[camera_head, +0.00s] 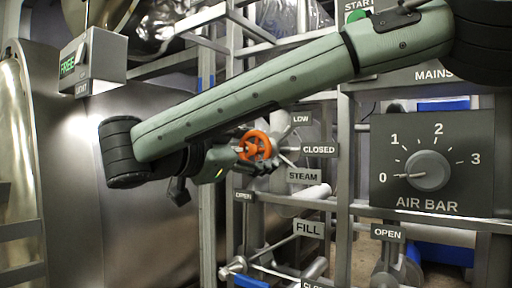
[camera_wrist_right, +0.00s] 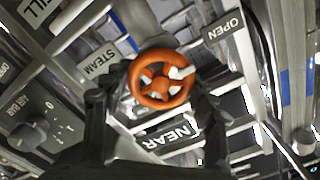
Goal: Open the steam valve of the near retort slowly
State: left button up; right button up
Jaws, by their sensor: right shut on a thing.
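The steam valve's orange handwheel (camera_head: 255,146) stands in front of the metal frame, beside the STEAM sign (camera_head: 303,176) and the CLOSED sign (camera_head: 319,150). My right gripper (camera_head: 262,167) is at the wheel, with its arm reaching across from the upper right. In the right wrist view the wheel (camera_wrist_right: 161,80) lies between the two dark fingers of my right gripper (camera_wrist_right: 158,95), which is shut on it. The NEAR sign (camera_wrist_right: 178,136) and the OPEN sign (camera_wrist_right: 222,27) show around the wheel there. My left gripper is not in view.
An AIR BAR dial (camera_head: 428,170) on a dark panel is at the right, its pointer near 0. A FILL sign (camera_head: 308,228) and a pipe handle lie below the wheel. A FREE box (camera_head: 93,62) hangs at the upper left. Frame bars surround the wheel.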

jog(key=o, duration=1.2)
jog(key=v, duration=0.7)
jog(key=shift+s+a, duration=0.2)
jog(key=shift+s, duration=0.05)
